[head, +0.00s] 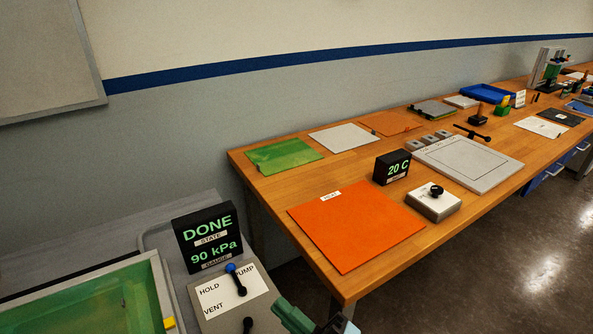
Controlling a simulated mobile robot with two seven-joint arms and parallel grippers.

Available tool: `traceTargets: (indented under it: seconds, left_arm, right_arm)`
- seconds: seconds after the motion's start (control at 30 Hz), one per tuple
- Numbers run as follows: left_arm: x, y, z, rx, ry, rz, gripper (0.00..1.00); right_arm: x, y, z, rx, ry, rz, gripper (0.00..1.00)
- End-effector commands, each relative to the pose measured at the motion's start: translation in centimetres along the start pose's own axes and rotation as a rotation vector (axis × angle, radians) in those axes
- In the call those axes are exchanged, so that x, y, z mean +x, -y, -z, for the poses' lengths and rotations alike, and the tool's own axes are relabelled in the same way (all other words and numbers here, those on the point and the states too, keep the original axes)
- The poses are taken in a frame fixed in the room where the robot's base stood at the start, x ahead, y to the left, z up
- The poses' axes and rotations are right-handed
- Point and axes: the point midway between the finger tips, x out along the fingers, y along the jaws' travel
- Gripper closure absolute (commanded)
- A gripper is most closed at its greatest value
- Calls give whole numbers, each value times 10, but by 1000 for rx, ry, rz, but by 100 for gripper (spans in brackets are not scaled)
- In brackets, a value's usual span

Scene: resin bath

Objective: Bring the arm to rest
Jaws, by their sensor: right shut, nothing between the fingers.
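My right gripper (293,315) is partly in view at the bottom edge, to the right of the control panel (185,290). It is shut and holds nothing, and the picture edge cuts off much of it. My left gripper is not in view. The panel carries a lever with a blue knob (231,268) between the HOLD and PUMP labels, with VENT below. A black display (208,238) reads DONE and 90 kPa. A framed green bath (75,305) lies at the lower left.
A wooden bench (275,195) runs to the far right. It bears an orange mat (355,228), a 20 C display (392,167), a switch box (433,205), a grey plate (468,165) and a green sheet (283,154). Open floor (510,270) lies right of the bench.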

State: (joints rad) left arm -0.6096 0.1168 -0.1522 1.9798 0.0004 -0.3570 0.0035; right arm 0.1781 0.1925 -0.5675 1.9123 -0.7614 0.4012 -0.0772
Motion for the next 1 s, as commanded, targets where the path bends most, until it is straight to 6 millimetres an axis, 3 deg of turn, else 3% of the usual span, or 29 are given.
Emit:
traceTargets:
  seconds: [0.1, 0.17, 0.3, 0.43, 0.6, 0.7, 0.8, 1.0]
  left_arm:
    - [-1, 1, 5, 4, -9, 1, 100]
    - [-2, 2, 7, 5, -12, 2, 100]
    - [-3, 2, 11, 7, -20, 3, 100]
    - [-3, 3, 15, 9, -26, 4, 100]
    - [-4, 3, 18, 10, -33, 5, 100]
    - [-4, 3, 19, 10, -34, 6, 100]
    - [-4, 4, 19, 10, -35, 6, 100]
    - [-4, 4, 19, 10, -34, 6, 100]
  right_arm:
    - [-51, 15, -40, 214, 280, -40, 100]
    - [-81, 25, -58, 316, 417, -57, 100]
    - [-162, 58, -84, 544, 730, -83, 100]
    - [-240, 91, -88, 734, 992, -98, 100]
    - [-326, 125, -70, 928, 1262, -108, 100]
    - [-358, 137, -58, 1002, 1364, -111, 100]
    - [-376, 144, -50, 1045, 1422, -113, 100]
    - [-384, 147, -46, 1063, 1447, -113, 100]
